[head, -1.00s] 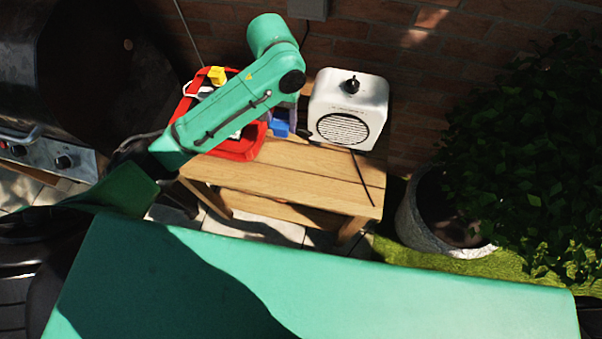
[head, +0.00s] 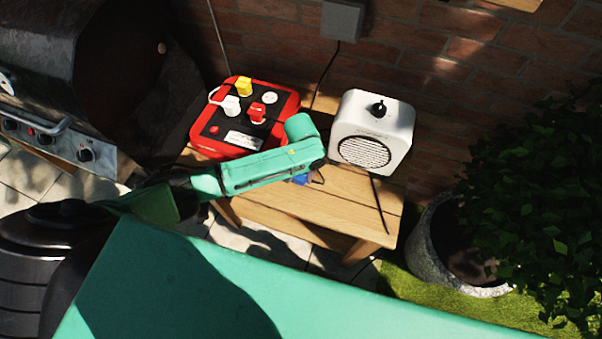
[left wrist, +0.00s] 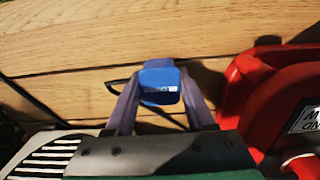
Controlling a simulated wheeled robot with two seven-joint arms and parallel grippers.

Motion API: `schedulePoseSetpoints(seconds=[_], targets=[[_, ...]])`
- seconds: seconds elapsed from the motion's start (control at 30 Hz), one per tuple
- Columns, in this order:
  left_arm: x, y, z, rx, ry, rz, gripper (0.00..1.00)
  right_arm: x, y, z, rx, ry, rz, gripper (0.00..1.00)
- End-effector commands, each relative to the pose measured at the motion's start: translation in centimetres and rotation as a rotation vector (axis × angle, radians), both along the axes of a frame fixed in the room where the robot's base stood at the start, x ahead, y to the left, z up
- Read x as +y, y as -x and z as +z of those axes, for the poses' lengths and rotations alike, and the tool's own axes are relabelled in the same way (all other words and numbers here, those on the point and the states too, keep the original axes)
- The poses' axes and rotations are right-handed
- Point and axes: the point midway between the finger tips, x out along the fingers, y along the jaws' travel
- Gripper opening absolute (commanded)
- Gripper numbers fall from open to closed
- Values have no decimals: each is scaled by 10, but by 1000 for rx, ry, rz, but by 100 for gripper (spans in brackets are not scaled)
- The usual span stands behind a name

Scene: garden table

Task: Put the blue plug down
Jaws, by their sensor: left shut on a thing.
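The blue plug (left wrist: 159,80) is between the two fingers of my left gripper (left wrist: 158,100) in the left wrist view, over the planks of the wooden table (left wrist: 60,60). The fingers are shut on it. A black cord loops beside and below it. I cannot tell whether it touches the wood. In the head view the plug (head: 300,179) shows only as a small blue patch under my left arm, in front of the red power box (head: 292,104). The wooden table (head: 345,209) carries both. My right gripper is not in view.
A white speaker-like box (head: 373,134) stands on the table, right of my left arm. The power box holds yellow, white and red plugs. Bare wood lies along the table's front. A grill (head: 80,70) stands left and a potted bush (head: 440,235) right.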

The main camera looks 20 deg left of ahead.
Motion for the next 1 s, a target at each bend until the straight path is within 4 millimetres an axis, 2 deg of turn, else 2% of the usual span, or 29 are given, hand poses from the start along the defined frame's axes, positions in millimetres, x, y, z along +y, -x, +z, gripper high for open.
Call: schedulePoseSetpoints(seconds=[0.47, 0.5, 0.53, 0.57, 0.87, 1.0], targets=[[0, 0, -11, -1, 0, 0, 0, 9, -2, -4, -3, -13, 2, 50], [0, 0, -11, 0, 0, 0, 69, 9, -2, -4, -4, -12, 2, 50], [0, 0, -11, 0, 0, 0, 81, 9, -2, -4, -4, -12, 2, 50], [0, 0, -11, 0, 0, 0, 84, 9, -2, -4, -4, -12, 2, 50], [0, 0, -10, 0, 0, 0, 84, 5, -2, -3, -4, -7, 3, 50], [0, -1, 8, -2, 1, 0, 84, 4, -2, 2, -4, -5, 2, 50]])
